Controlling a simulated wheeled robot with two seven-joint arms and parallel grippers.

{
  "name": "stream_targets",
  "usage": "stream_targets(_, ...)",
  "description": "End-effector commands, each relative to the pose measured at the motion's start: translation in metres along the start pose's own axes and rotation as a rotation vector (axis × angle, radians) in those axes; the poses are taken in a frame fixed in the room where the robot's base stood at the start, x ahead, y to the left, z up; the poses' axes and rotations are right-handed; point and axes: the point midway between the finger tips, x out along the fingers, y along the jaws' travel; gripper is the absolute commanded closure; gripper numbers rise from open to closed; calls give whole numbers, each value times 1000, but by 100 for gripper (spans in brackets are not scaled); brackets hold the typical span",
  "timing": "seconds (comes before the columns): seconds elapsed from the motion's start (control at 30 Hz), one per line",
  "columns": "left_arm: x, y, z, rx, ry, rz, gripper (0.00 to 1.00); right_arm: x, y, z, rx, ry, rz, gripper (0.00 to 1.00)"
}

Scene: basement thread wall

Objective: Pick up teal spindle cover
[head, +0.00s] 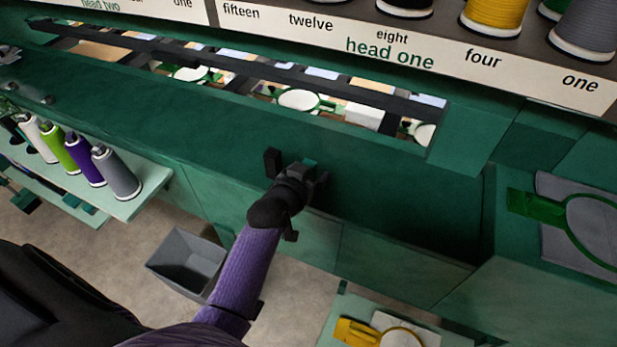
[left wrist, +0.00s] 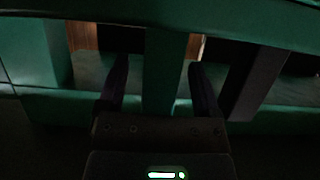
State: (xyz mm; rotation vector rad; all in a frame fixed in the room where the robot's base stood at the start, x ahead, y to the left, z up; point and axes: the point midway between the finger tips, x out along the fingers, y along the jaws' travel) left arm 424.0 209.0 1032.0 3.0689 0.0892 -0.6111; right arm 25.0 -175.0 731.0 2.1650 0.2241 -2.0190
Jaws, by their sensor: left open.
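My left gripper (head: 297,169) is open over the green machine bed near the middle of the head view. A small teal piece (head: 309,162) shows at its jaws, mostly hidden by the gripper; it looks like the teal spindle cover, but I cannot be sure. In the left wrist view, my two dark fingers stand apart, with a teal-green upright piece (left wrist: 164,72) between them and gaps on both sides. That view is dark, and I cannot tell whether the piece touches a finger. My right gripper is in neither view.
A long slot with dark rails (head: 270,75) runs behind the gripper. Thread spools stand on a shelf (head: 135,205) at left and on a labelled rack (head: 450,50) above. A grey bin (head: 185,262) is on the floor. Green hoop (head: 590,220) lies at right, yellow hoop (head: 365,333) below.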

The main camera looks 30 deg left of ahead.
Motion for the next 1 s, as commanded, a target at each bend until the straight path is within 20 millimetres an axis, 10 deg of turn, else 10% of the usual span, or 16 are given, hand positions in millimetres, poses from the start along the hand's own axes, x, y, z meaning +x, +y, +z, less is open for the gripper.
stream_targets(0.2, 1, 0, 0, 0, -1, 0, 20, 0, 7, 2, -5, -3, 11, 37)
stream_targets(0.6, 1, 0, 0, 0, -1, 0, 100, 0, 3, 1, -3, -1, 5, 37)
stream_targets(1.0, -12, 0, -31, 0, 4, 0, 100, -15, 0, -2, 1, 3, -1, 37)
